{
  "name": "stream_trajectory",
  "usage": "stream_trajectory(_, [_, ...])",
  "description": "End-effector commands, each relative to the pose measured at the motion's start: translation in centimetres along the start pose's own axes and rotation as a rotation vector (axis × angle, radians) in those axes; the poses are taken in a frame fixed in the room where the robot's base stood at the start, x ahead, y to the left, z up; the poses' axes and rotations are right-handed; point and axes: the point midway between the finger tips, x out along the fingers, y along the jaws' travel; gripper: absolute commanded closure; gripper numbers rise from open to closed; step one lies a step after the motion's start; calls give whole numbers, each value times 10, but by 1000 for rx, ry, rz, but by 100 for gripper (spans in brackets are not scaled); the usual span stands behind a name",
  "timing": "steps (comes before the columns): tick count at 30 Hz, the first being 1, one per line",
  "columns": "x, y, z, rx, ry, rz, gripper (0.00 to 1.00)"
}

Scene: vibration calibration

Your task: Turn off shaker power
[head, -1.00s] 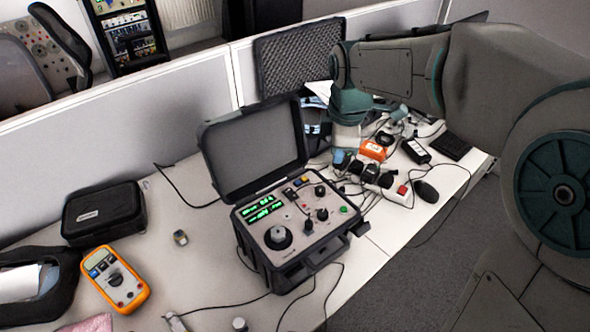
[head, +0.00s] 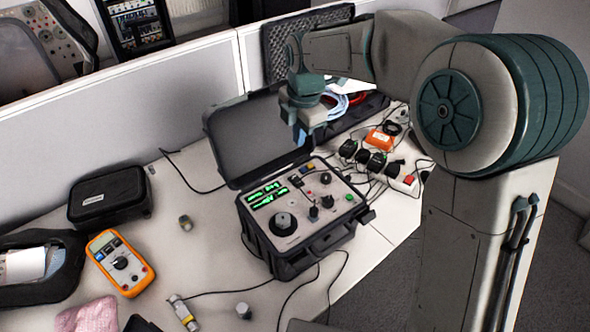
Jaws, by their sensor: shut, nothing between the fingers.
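The shaker controller is a black case (head: 262,240) with its lid (head: 258,135) open, standing on the desk in the head view. Its grey panel (head: 318,222) has two lit green displays (head: 266,194), a large black dial (head: 283,222) and several small knobs and switches. Which control is the power switch is too small to tell. My gripper (head: 301,138) is shut and empty. It points down above the back right part of the case, in front of the lid's right edge, and appears apart from the panel.
An orange multimeter (head: 121,262) and a black pouch (head: 108,197) lie to the left. A power strip (head: 403,182) with several plugs and an orange box (head: 379,139) are right of the case. Cables cross the desk (head: 205,240). A grey partition (head: 120,120) stands behind.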

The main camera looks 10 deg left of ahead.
Motion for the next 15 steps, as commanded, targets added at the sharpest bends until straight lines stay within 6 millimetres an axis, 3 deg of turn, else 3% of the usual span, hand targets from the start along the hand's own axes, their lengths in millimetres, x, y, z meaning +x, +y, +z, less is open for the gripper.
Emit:
stream_trajectory(5, [25, -1, -1, 0, 2, -6, 100])
stream_trajectory(15, [97, -1, -1, 0, 1, -6, 100])
